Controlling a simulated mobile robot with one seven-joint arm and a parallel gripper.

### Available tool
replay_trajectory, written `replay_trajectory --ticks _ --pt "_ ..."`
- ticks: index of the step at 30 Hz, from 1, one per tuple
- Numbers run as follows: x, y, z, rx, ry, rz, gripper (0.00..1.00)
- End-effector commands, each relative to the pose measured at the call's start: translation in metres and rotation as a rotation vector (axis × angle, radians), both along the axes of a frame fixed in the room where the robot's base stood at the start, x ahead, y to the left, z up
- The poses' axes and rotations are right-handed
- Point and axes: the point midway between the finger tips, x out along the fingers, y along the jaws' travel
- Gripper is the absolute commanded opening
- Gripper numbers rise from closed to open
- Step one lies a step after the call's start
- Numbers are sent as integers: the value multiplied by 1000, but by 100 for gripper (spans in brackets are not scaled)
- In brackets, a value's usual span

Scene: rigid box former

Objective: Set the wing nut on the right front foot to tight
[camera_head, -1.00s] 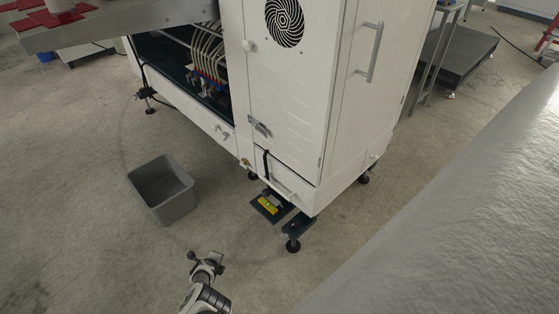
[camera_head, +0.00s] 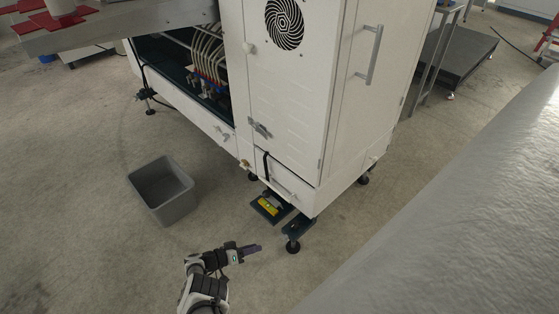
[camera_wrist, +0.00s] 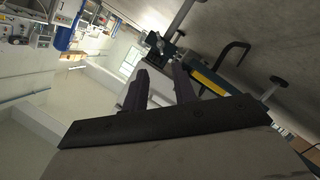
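The near corner foot (camera_head: 293,246) of the white machine has a round black pad under a dark green bracket (camera_head: 299,225). I take this as the right front foot. Its wing nut is too small to make out in the head view. In the wrist view, a small silver fitting (camera_wrist: 155,41) shows beyond the fingertips, beside a dark green part; I cannot tell if it is the wing nut. My gripper (camera_head: 257,248) is low over the floor, left of the foot and apart from it. In the wrist view, its two dark fingers (camera_wrist: 160,77) are spread with nothing between them.
A grey bin (camera_head: 163,190) stands on the floor to the left. The white cabinet (camera_head: 290,110) overhangs the feet. A large pale surface (camera_head: 460,200) fills the right side. Floor before the foot is clear.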

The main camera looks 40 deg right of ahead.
Motion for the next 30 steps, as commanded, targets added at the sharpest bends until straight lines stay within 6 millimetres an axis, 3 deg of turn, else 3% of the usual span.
replay_trajectory --ticks 9,15,21,30 --pt "-15 -65 -23 1 -3 -5 27" --pt "-21 -96 -31 1 -2 -4 27" --pt "-23 -110 -34 2 -3 -1 27" --pt "-23 -111 -33 2 -3 -1 27"
